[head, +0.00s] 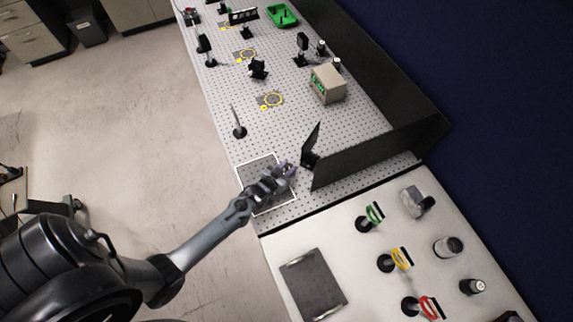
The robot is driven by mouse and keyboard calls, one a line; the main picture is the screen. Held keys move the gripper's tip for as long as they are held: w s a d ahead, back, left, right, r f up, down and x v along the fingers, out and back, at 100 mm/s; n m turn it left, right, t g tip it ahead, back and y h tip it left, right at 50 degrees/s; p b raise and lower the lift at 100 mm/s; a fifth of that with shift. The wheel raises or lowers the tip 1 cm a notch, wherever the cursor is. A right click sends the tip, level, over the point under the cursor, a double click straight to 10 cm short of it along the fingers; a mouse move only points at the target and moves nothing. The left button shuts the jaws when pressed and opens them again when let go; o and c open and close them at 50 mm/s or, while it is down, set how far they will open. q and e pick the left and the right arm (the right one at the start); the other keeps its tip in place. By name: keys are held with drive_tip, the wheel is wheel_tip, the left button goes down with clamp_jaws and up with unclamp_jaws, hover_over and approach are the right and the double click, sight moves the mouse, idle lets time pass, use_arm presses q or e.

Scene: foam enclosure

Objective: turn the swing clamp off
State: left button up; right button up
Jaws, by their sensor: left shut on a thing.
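My left gripper (285,170) reaches in from the lower left, over the perforated metal table. It is at the upper right part of a white-outlined square, just left of an upright black panel. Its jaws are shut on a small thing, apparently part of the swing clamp. Purple shows at the fingertips. The clamp's shape and handle position are too small and too covered by the gripper to tell. My right gripper is not in view.
Black panels (362,157) stand right of my left gripper. A post (238,122) stands at the table's left edge. Green, yellow and red-marked holders (400,258) and a dark plate (313,284) occupy the near surface. A beige box (327,84) stands farther back.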

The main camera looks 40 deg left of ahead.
use_arm(q)
drive_tip(key=shift+d+n+y, duration=0.3)
drive_tip(key=shift+n+y, duration=0.7)
drive_tip(key=shift+w+n+g+y+b, duration=0.15)
drive_tip(key=shift+n+g+y+b, duration=0.2)
drive_tip(key=shift+n+g+y, duration=0.8)
drive_tip(key=shift+n+t+y, duration=0.35)
drive_tip(key=shift+y, duration=0.3)
drive_tip(key=o, duration=1)
drive_tip(key=shift+o, duration=0.2)
